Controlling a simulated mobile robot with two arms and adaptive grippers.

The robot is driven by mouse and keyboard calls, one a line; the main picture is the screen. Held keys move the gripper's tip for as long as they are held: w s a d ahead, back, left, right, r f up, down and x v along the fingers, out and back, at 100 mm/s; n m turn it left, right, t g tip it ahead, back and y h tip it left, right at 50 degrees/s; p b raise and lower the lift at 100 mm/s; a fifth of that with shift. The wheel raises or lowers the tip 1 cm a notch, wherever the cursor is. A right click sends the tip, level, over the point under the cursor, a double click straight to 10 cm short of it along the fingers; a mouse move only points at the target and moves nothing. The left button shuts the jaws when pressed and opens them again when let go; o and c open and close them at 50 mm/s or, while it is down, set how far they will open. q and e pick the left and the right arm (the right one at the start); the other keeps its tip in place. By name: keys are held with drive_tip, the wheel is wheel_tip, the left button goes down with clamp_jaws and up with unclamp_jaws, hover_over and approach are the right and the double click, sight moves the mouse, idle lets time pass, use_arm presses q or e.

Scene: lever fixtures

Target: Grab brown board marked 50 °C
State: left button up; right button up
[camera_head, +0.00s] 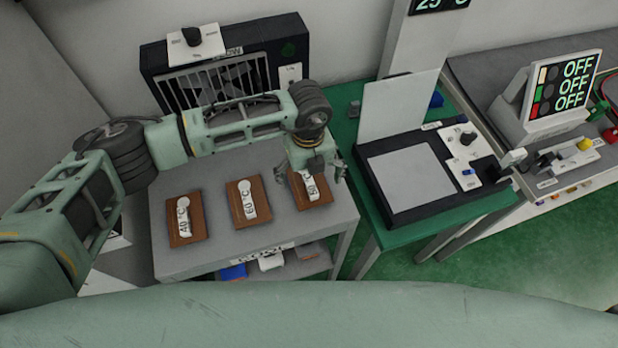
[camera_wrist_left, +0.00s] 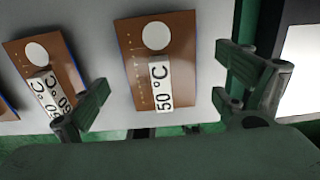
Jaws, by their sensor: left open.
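The brown board marked 50 °C (camera_head: 319,197) lies flat at the right end of the grey table, partly hidden behind my left gripper (camera_head: 316,174). In the left wrist view the same brown board (camera_wrist_left: 177,52), with a white disc and a white label reading 50 °C, lies between the two fingers in the picture. My left gripper (camera_wrist_left: 168,88) is open and empty, above the near edge of the board; contact cannot be told. Two similar brown boards, marked 60 °C (camera_head: 236,206) and 40 °C (camera_head: 195,228), lie left of it. My right gripper is not in view.
The grey table (camera_head: 215,238) has a lower shelf with blue, white and brown items. To the right, a green table (camera_head: 440,235) holds a black device with a raised lid (camera_head: 396,106).

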use_arm(q)
drive_tip(key=shift+f, duration=0.85)
drive_tip(key=shift+c, duration=0.3)
drive_tip(key=c, duration=1.2)
drive_tip(key=shift+r, duration=0.1)
